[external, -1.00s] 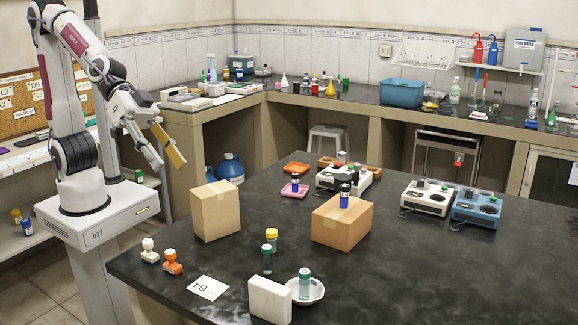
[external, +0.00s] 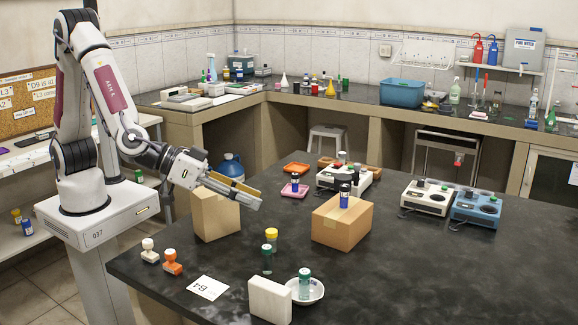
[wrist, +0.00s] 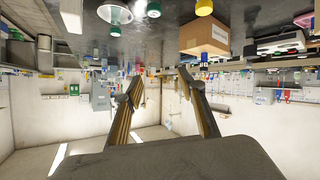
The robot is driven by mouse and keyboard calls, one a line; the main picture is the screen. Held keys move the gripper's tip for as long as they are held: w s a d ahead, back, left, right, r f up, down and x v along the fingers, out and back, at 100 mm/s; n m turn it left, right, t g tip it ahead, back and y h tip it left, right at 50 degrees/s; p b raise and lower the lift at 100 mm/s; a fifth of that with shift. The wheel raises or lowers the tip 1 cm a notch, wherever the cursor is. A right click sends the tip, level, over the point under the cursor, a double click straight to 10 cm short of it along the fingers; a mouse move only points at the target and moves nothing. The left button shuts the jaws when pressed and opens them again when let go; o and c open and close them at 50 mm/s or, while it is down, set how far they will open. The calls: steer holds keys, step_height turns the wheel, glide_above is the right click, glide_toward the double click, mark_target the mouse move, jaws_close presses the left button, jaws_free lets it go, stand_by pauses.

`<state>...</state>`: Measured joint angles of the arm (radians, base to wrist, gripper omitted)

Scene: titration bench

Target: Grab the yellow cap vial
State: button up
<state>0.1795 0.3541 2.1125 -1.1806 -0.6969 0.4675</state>
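The yellow cap vial (external: 271,234) stands upright on the dark bench, just behind a green-capped vial (external: 266,258). Its yellow cap (wrist: 204,7) shows at the top edge of the wrist view, which is upside down; its body is mostly cut off there. My gripper (external: 252,198) is above the bench, beside and in front of a cardboard box, above and left of the vial and apart from it. In the wrist view my gripper's fingers (wrist: 161,80) are spread with nothing between them.
A left cardboard box (external: 214,218) and a right cardboard box (external: 342,225) flank the vial.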

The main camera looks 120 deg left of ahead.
mark_target(272, 238)
steer(key=s+a+f+n+g+y, duration=0.1)
steer(key=s+a+f+g+y, duration=0.1)
steer(key=a+f+g+y, duration=0.1)
steer(key=shift+s+a+f+n+y, duration=0.35)
steer(key=shift+a+f+y, duration=0.65)
steer(key=shift+f, duration=0.8)
steer(key=shift+a+h, duration=0.15)
steer(key=shift+h, duration=0.15)
steer(key=shift+f, duration=2.95)
steer(key=shift+f, duration=0.6)
steer(key=shift+x, duration=2.5)
